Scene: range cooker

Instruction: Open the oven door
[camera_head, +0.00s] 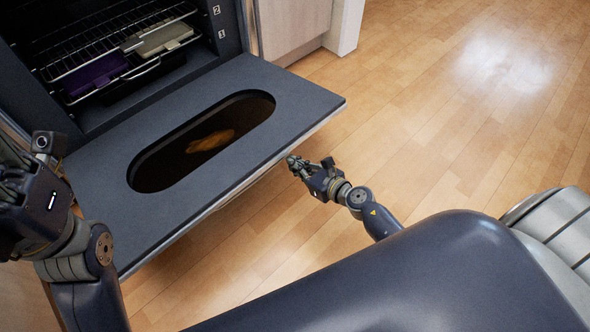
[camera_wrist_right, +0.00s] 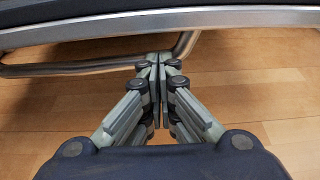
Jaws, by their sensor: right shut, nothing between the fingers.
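The oven door (camera_head: 235,82) is folded down and lies about level in the head view, with its inner side and oval window (camera_head: 205,140) facing up. The oven cavity behind it is open. My right gripper (camera_head: 294,163) is shut and empty, just outside the door's front right edge. In the right wrist view its fingertips (camera_wrist_right: 158,62) meet close to the metal bar handle (camera_wrist_right: 75,69) under the door edge; I cannot tell if they touch it. My left gripper (camera_head: 8,180) is at the left edge of the head view, over the door's left side; its fingertips are partly cut off.
Inside the oven are a wire rack (camera_head: 115,35), a purple item (camera_head: 98,76) and a pale grey item (camera_head: 164,40). A wooden cabinet (camera_head: 292,22) stands to the right of the oven. The wooden floor (camera_head: 440,110) to the right is clear.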

